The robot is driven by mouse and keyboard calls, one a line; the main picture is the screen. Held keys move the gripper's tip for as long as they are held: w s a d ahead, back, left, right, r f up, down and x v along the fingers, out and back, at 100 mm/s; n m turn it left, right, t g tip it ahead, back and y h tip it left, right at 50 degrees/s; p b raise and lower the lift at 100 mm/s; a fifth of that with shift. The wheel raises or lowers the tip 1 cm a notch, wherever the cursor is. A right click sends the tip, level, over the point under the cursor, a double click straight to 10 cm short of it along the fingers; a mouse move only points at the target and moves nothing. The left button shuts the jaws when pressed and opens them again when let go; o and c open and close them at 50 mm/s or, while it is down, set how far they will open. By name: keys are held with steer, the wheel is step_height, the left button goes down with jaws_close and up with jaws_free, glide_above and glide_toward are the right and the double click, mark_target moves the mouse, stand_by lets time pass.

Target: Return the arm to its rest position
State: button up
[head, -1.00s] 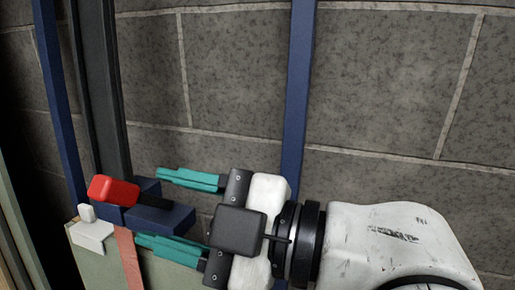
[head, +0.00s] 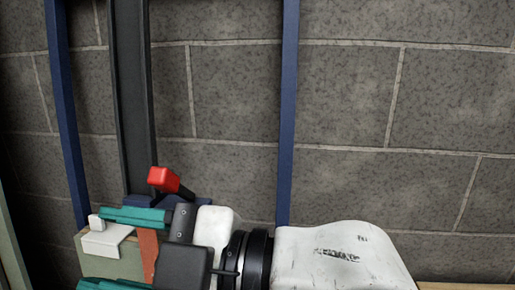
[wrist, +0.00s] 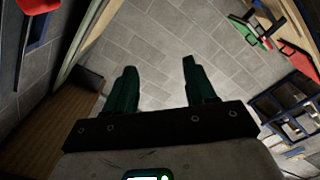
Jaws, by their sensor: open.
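My gripper (head: 120,250) is at the lower left of the head view, with two teal fingers spread apart and pointing left. Nothing shows between them. In the wrist view my gripper (wrist: 160,85) shows both dark green fingers well apart, with grey tiled surface beyond. In the head view my white, scuffed arm link extends to the right from the wrist. My fingers overlap in the picture with a pale green box-like object, and I cannot tell whether they touch it.
A red-ended lever (head: 163,179) stands behind my gripper by a dark upright post (head: 131,90). Blue posts (head: 288,110) stand before a grey block wall (head: 380,100). A white bracket (head: 106,238) sits on the pale green box (head: 125,265). A dark rack (wrist: 290,110) is at right in the wrist view.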

steer(key=w+d+f+m+t+h+p, duration=0.3)
steer(key=w+d+f+m+t+h, duration=0.3)
steer(key=d+f+m, duration=0.6)
steer(key=s+d+f+m+g+h+p, duration=0.1)
steer(key=s+d+f+m+h, duration=0.2)
steer(key=d+f, duration=0.3)
steer(key=s+d+f+m+g+h+p, duration=0.1)
steer(key=s+d+f+m+h+p, duration=0.1)
steer(key=d+f, duration=0.5)
steer(key=s+d+f+m+g+h+p, duration=0.2)
steer(key=s+d+f+m, duration=0.3)
steer(key=f, duration=0.5)
steer(key=shift+s+d+f+h, duration=0.15)
steer(key=shift+s+d+h, duration=0.1)
steer(key=shift+d+h, duration=0.55)
steer(key=s+d+f+m+g+h, duration=0.1)
steer(key=s+d, duration=0.1)
steer(key=s, duration=0.2)
steer(key=s+d+f+m+g+h+p, duration=0.1)
steer(key=s+d+f, duration=0.1)
steer(key=s+d, duration=0.1)
steer(key=s+d+f+m+g+h, duration=0.1)
steer(key=s+d+m, duration=0.1)
steer(key=s, duration=0.3)
steer(key=shift+d+f+g, duration=0.15)
steer(key=shift+d+g, duration=0.15)
steer(key=shift+d, duration=0.3)
